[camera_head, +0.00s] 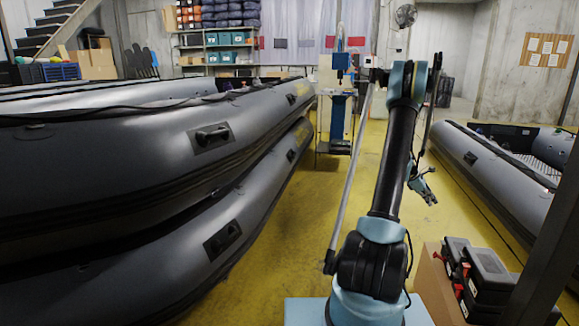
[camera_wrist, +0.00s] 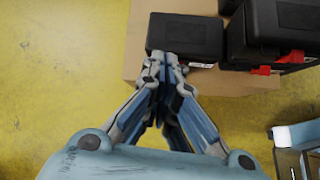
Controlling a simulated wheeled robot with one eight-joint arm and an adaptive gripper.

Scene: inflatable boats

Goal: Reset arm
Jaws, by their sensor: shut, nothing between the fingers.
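My gripper (camera_head: 428,198) hangs at the right of my raised arm in the head view, above the yellow floor and away from the boats. In the wrist view my gripper (camera_wrist: 165,62) has its fingertips together, with nothing between them. In that view the tips overlap the near edge of a black case (camera_wrist: 186,32), which lies below on a cardboard box (camera_wrist: 135,55). My arm stands upright in the middle of the head view, its upper link pointing up.
Stacked grey inflatable boats (camera_head: 110,165) fill the left side. Another boat (camera_head: 505,180) lies at the right. Black cases with red latches (camera_head: 485,275) sit on a cardboard box (camera_head: 432,285) at the lower right. A blue-topped machine (camera_head: 340,105) stands behind my arm. The yellow floor (camera_head: 270,245) between is clear.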

